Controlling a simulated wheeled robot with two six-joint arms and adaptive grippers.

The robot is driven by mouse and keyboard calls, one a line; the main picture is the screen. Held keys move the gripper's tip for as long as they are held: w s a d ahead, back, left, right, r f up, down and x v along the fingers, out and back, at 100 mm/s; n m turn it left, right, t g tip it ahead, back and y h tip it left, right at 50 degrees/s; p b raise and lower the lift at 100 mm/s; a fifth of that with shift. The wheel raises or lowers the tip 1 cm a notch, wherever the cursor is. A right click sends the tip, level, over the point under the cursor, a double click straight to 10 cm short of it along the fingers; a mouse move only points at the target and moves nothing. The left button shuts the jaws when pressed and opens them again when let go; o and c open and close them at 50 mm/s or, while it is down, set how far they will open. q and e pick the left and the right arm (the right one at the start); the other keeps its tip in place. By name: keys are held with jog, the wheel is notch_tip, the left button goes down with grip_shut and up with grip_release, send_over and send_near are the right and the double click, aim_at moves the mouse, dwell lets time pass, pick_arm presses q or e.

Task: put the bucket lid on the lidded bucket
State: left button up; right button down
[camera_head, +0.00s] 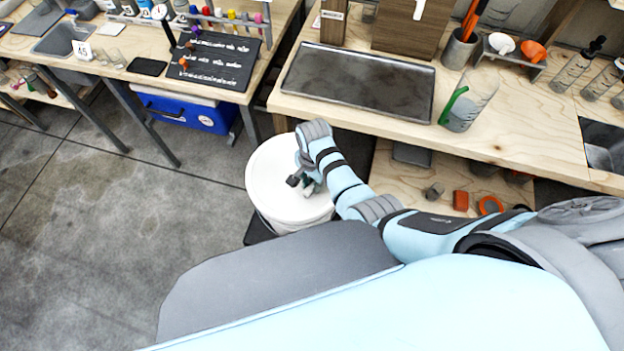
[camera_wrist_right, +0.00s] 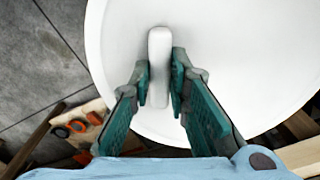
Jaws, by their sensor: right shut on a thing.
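The white round bucket lid (camera_head: 270,172) is at the top of the white bucket (camera_head: 281,224), which stands on the floor beside the benches. From these views I cannot tell whether the lid is fully seated or slightly above the rim. My right gripper (camera_head: 306,187) reaches down over the lid. In the right wrist view the right gripper (camera_wrist_right: 160,85) is shut on the lid's upright white handle (camera_wrist_right: 159,62), with a green-padded finger on each side. The lid (camera_wrist_right: 230,60) fills most of that view and hides the bucket below. My left gripper is not in view.
A wooden bench (camera_head: 500,143) with a dark metal tray (camera_head: 358,82) and a clear jug (camera_head: 470,100) stands behind. A blue cooler (camera_head: 187,110) sits under the left bench. A low shelf (camera_head: 400,178) holds small orange and grey items. The floor (camera_head: 110,230) at left is clear.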

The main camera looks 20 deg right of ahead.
jog(key=shift+f, duration=0.15)
dwell(0.3)
jog(key=shift+f+b, duration=0.35)
jog(key=shift+f, duration=0.35)
dwell(0.9)
jog(key=c, duration=1.4)
grip_release()
jog(key=shift+c, duration=0.2)
jog(key=o, duration=0.5)
